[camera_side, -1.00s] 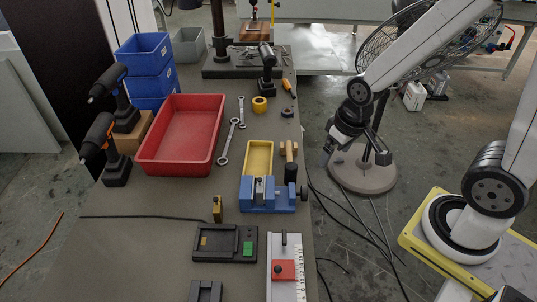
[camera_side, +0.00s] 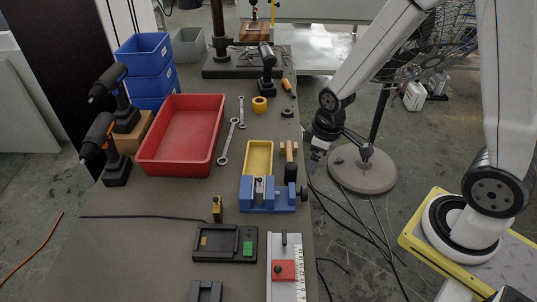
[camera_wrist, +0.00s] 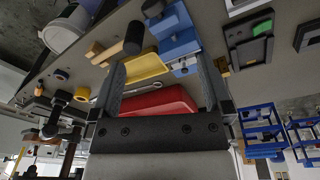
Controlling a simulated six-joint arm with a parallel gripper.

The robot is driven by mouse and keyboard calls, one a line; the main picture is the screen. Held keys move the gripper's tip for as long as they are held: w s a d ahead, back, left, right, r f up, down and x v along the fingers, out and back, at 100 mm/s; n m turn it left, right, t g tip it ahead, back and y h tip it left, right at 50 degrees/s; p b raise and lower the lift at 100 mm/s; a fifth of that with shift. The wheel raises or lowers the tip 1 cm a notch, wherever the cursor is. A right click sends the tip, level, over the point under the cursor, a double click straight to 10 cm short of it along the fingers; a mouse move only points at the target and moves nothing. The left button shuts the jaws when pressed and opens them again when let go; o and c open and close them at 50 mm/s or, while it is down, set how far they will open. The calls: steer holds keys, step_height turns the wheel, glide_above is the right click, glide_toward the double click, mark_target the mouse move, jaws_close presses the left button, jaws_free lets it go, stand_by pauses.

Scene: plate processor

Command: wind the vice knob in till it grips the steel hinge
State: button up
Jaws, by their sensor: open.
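The blue vice (camera_side: 284,203) stands on the bench beside a yellow tray (camera_side: 258,156). A steel piece (camera_side: 259,188), apparently the hinge, stands upright at its jaws; whether they touch it is too small to tell. The dark vice knob (camera_side: 303,193) is at the vice's right end. My gripper (camera_side: 316,154) hangs off the bench's right edge, above and apart from the vice and knob. In the wrist view my gripper (camera_wrist: 160,62) is open and empty, with the blue vice (camera_wrist: 178,42) beyond its fingertips and the dark knob (camera_wrist: 153,8) at the top.
A red tray (camera_side: 180,135) and spanners (camera_side: 227,142) lie to the left. A black fixture (camera_side: 225,243) and a white ruled slide (camera_side: 285,270) are in front. A fan stands behind my arm.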

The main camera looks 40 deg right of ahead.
mark_target(305, 188)
steer(key=w+f+n, duration=0.1)
steer(key=f, duration=0.2)
steer(key=w+f+n+g, duration=0.1)
steer(key=f+n, duration=0.1)
steer(key=f, duration=0.1)
steer(key=w+d+f+n, duration=0.1)
steer(key=f, duration=0.2)
steer(key=shift+f+n, duration=0.35)
steer(key=shift+n, duration=0.05)
steer(key=shift+f, duration=0.1)
steer(key=shift+f, duration=3.8)
steer(key=c, duration=1.2)
